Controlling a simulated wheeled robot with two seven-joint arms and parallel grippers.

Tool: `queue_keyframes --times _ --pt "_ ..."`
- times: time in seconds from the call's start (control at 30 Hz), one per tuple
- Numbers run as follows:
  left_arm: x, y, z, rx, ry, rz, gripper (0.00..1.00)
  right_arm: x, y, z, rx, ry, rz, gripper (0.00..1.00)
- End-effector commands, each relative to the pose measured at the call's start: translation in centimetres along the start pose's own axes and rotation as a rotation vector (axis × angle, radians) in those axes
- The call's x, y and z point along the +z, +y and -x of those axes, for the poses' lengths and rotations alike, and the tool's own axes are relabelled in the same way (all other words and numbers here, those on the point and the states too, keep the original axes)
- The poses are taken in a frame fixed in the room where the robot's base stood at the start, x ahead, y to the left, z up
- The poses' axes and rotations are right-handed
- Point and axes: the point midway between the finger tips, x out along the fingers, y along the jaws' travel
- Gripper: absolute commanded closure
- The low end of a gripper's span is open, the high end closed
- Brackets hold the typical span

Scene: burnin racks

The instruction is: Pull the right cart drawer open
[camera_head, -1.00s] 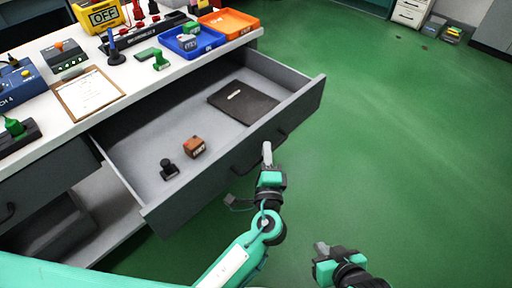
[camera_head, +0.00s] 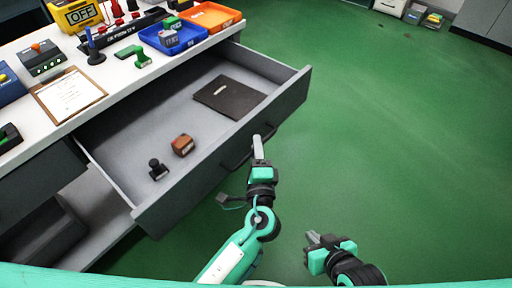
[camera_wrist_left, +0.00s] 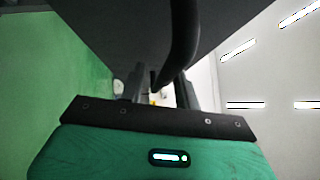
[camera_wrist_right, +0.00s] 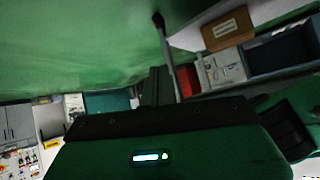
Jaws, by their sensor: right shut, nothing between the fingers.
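The right cart drawer (camera_head: 180,195) is a grey drawer pulled far out from under the white worktop. Its dark bar handle (camera_head: 238,162) is on the front face. My left gripper (camera_head: 258,144) is at this handle, upright just outside the drawer front. In the left wrist view the handle (camera_wrist_left: 182,45) curves down towards the gap between my left fingers (camera_wrist_left: 162,92), which stand apart; firm contact cannot be told. My right gripper (camera_head: 312,238) is shut and empty above the green floor, right of the drawer; its fingers also show in the right wrist view (camera_wrist_right: 157,85).
In the drawer lie a brown block (camera_head: 183,145), a small black object (camera_head: 157,169) and a dark flat folder (camera_head: 229,97). The worktop holds a clipboard (camera_head: 68,96), a blue tray (camera_head: 172,42) and an orange tray (camera_head: 210,16). The green floor (camera_head: 400,150) to the right is clear.

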Motion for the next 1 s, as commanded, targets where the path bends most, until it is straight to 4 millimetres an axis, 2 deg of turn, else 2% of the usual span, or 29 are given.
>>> queue_keyframes --times 0.17,0.4,0.6,0.8,1.0 --pt "0.0 0.1 2.9 0.003 0.002 0.001 0.68 -0.2 -0.1 -0.1 -0.003 0.019 0.000 1.00" --pt "0.0 0.2 8.5 0.004 0.002 0.001 0.68 -0.3 -0.6 -0.6 -0.016 0.059 0.000 1.00" --pt "0.0 0.1 11.9 0.003 0.002 0.000 0.68 -0.3 -0.8 -0.9 -0.024 0.082 0.001 1.00" --pt "0.0 0.1 13.3 0.002 0.001 0.000 0.68 -0.4 -1.1 -0.8 -0.030 0.091 0.000 1.00" --pt "0.0 0.0 13.4 0.001 0.000 0.000 0.68 -0.4 -1.2 -0.8 -0.032 0.095 -0.001 1.00"
